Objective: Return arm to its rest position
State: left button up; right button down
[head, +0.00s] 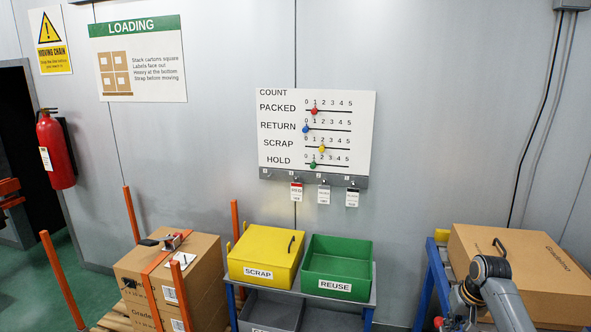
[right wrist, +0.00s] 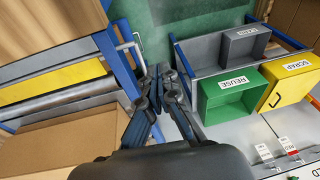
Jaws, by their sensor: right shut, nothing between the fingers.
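My right arm (head: 492,283) comes in at the lower right of the head view, in front of a closed carton (head: 540,270). In the right wrist view my right gripper (right wrist: 160,75) has its dark fingers together, with nothing between them. It is beside the blue frame of a roller stand, apart from the bins. The count board (head: 317,130) hangs on the wall, clear of the arm. Its red marker is at 1, blue at 0, yellow at 2 and green at 1. My left gripper is not in view.
A yellow SCRAP bin (head: 262,272) and a green REUSE bin (head: 350,288) stand on a rack, with a grey bin (right wrist: 243,45) below. A strapped carton (head: 200,262) stands on a pallet with orange posts at left. The roller stand (right wrist: 60,80) is beside my right gripper.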

jog(key=s+a+f+n, duration=0.2)
jog(key=s+a+f, duration=0.4)
jog(key=s, duration=0.3)
jog(key=s+a+f+n, duration=0.1)
jog(key=s+a+f, duration=0.55)
jog(key=s, duration=0.25)
jog(key=s+a+r+t, duration=0.1)
jog(key=s+a+r, duration=0.25)
jog(key=s, duration=0.65)
jog(key=s+a+r, duration=0.3)
jog(key=s+r, duration=0.1)
jog(key=s, duration=0.6)
notch_tip(320, 180, down, 27)
jog(key=s+n+g+b, duration=0.1)
jog(key=b, duration=0.1)
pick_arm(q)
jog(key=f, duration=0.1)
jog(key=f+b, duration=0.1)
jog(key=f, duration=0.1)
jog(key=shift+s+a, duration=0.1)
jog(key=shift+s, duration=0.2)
pick_arm(e)
jog(key=s+d+f+g, duration=0.1)
jog(key=s+d+f, duration=0.2)
jog(key=s+f, duration=1.4)
jog(key=shift+s+f+h, duration=0.15)
jog(key=shift+f+h, duration=0.25)
jog(key=shift+f, duration=0.3)
